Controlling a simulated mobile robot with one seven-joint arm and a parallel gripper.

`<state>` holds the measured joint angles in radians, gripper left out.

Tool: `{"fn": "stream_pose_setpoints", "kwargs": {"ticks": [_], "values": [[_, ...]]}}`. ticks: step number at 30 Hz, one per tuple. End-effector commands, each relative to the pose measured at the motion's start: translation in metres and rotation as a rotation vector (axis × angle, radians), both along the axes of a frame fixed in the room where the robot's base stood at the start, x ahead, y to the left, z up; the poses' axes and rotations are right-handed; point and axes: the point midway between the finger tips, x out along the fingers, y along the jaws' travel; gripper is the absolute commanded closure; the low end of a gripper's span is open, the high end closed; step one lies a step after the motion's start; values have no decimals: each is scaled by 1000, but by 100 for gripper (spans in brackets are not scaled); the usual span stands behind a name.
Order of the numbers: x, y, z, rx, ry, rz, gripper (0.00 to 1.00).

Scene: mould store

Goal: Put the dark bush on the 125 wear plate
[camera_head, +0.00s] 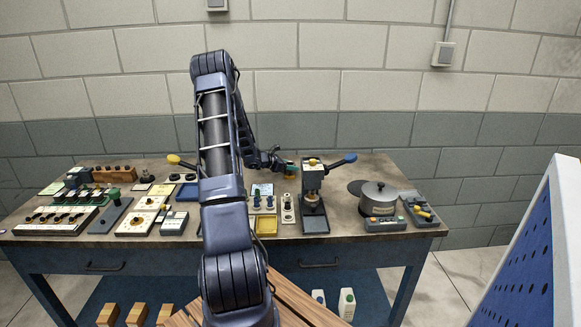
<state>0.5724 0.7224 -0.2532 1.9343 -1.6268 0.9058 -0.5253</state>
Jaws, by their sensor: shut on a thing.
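My gripper (285,166) is at the end of my outstretched arm, above the back middle of the bench, just left of a dark press. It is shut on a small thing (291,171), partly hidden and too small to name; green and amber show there. A pale board (57,231) at the left bears several dark round pieces, which may be bushes. A pale plate (133,229) with brass-coloured round parts lies right of it. I cannot read any labels, so I cannot tell which thing is the 125 wear plate or which is the dark bush.
A lidded metal pot (378,199) stands at the right of the bench (340,228). A yellow tray (265,226) lies near the front middle. A blue perforated panel (535,265) rises at front right.

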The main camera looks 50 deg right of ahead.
Motion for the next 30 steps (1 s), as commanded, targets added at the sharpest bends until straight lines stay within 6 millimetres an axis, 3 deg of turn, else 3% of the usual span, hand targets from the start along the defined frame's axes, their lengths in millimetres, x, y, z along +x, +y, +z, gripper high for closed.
{"fn": "stream_pose_setpoints", "kwargs": {"ticks": [2,3,6,16,30], "values": [[0,0,-2,-1,1,0,88],[0,0,-2,0,0,0,44],[0,0,-2,0,0,0,30],[0,0,2,0,-1,0,30],[23,54,26,-1,0,2,30]]}}
